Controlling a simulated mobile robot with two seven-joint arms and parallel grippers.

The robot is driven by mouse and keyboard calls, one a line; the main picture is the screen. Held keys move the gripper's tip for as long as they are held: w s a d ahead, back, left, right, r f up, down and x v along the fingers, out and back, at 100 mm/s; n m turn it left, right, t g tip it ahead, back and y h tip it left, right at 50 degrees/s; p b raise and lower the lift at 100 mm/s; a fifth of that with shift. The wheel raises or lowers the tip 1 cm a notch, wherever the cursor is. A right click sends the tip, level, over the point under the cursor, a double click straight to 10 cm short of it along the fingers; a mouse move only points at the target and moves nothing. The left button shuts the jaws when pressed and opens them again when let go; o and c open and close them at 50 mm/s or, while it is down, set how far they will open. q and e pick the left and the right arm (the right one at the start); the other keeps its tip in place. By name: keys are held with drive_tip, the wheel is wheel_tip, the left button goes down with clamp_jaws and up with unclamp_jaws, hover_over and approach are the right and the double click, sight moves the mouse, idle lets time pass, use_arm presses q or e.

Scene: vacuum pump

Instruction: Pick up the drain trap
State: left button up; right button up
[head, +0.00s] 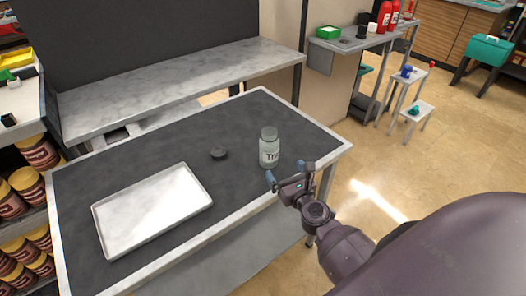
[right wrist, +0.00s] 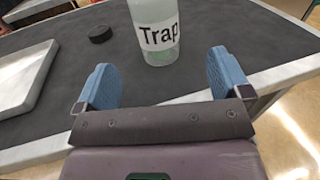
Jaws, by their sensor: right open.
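The drain trap (head: 269,148) is a clear greenish jar with a white label reading "Trap". It stands upright on the dark table top near the right edge. It also shows in the right wrist view (right wrist: 157,30), ahead of and between the two fingers, with its top cut off by the frame. My right gripper (head: 289,176) is open and empty, just short of the jar at the table's front right edge. Its blue fingertips show in the right wrist view (right wrist: 165,82) on either side, apart from the jar. My left gripper is not in view.
A small black round cap (head: 219,153) lies on the table left of the jar. A white tray (head: 152,241) lies at the front left. The table (head: 248,109) has a pale rim and free room behind the jar. A grey shelf (head: 180,81) runs along the back.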

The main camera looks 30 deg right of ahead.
sight(273, 155)
drive_tip(key=shift+w+d+m, duration=0.1)
drive_tip(key=shift+w+m, duration=0.2)
drive_tip(key=shift+w, duration=0.1)
drive_tip(key=w, duration=0.4)
drive_tip(key=shift+w+d, duration=0.15)
drive_tip(key=shift+d, duration=0.2)
drive_tip(key=shift+w+d, duration=0.15)
drive_tip(key=shift+w, duration=1.3)
drive_tip(key=shift+w+d, duration=0.1)
drive_tip(key=shift+w, duration=1.3)
drive_tip(key=shift+r, duration=0.1)
drive_tip(key=shift+c, duration=0.3)
drive_tip(key=c, duration=1.1)
drive_tip(key=shift+o, duration=0.2)
